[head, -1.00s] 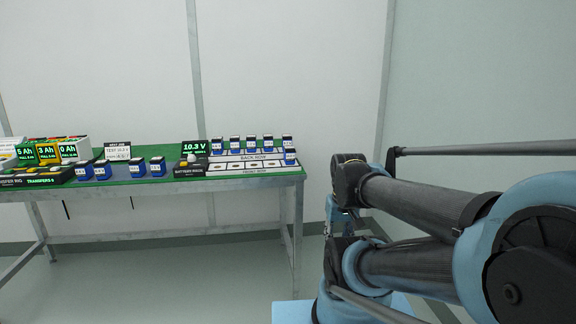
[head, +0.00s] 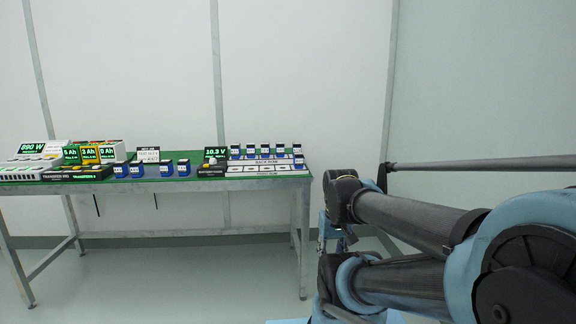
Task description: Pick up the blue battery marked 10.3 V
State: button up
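Several small blue batteries with dark tops stand on the green table, at the front middle (head: 166,170). More stand in the back row of a white rack (head: 268,169), with one at its right end (head: 299,162). Their labels are too small to read, so I cannot tell which is marked 10.3 V. A black tester (head: 215,154) left of the rack shows "10.3 V" in green; whether a battery sits in it is unclear. My gripper (head: 337,240) seems to hang at the arm's far end, right of the table and apart from the batteries. Its fingers are not clear.
A long table (head: 200,186) on metal legs runs along the wall. A white card (head: 149,154) stands behind the front batteries. Transfer units (head: 75,174), coloured displays and an "890 W" box (head: 38,150) fill its left end. The floor before the table is clear.

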aim_at(298, 157)
jog(key=u, duration=0.05)
jog(key=i, duration=1)
